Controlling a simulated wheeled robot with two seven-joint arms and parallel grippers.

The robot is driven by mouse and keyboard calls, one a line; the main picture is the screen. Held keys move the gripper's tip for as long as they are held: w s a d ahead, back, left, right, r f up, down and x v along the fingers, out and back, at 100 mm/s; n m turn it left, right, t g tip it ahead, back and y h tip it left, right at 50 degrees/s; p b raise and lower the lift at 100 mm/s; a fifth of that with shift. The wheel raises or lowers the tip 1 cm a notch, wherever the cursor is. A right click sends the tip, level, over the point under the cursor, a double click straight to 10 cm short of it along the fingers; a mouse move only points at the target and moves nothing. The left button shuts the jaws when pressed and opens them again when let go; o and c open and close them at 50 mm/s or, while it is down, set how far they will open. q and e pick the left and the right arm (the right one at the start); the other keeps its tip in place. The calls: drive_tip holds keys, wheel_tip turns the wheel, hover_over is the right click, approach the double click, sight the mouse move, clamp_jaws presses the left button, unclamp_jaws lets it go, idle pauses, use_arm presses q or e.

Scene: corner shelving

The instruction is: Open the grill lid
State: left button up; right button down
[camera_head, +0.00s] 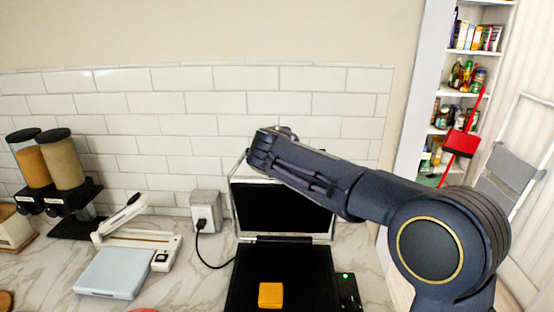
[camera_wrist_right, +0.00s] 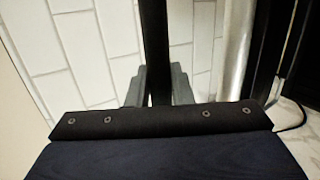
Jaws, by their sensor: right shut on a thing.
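The grill has a silver-framed lid (camera_head: 283,210) that stands raised, near upright, against the tiled wall. Its black lower plate (camera_head: 300,265) lies open on the counter. An orange block (camera_head: 270,295) rests on the lower plate. My right arm reaches in from the right, and its hand (camera_head: 265,148) is at the top left of the lid, covering part of the upper edge. In the right wrist view, the fingers of my right gripper (camera_wrist_right: 157,82) are closed around the dark bar of the lid's handle (camera_wrist_right: 154,40). My left gripper is not in view.
A control box with a green light (camera_head: 347,290) sits at the grill's right. A wall socket (camera_head: 205,211) with a black cable is at its left. A white scale-like device (camera_head: 115,270) and two dispensers (camera_head: 60,160) stand further left. Pantry shelves (camera_head: 465,90) are at right.

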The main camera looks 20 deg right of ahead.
drive_tip(key=shift+w+d+p, duration=0.2)
drive_tip(key=shift+w, duration=0.5)
drive_tip(key=shift+w+d+p, duration=0.2)
drive_tip(key=shift+w, duration=0.45)
drive_tip(key=c, duration=1.3)
unclamp_jaws()
drive_tip(key=b+v, duration=0.2)
drive_tip(key=v, duration=0.5)
drive_tip(key=shift+s+a+r+b, duration=0.2)
drive_tip(key=shift+s+r+b, duration=0.05)
drive_tip(key=shift+s+b, duration=0.1)
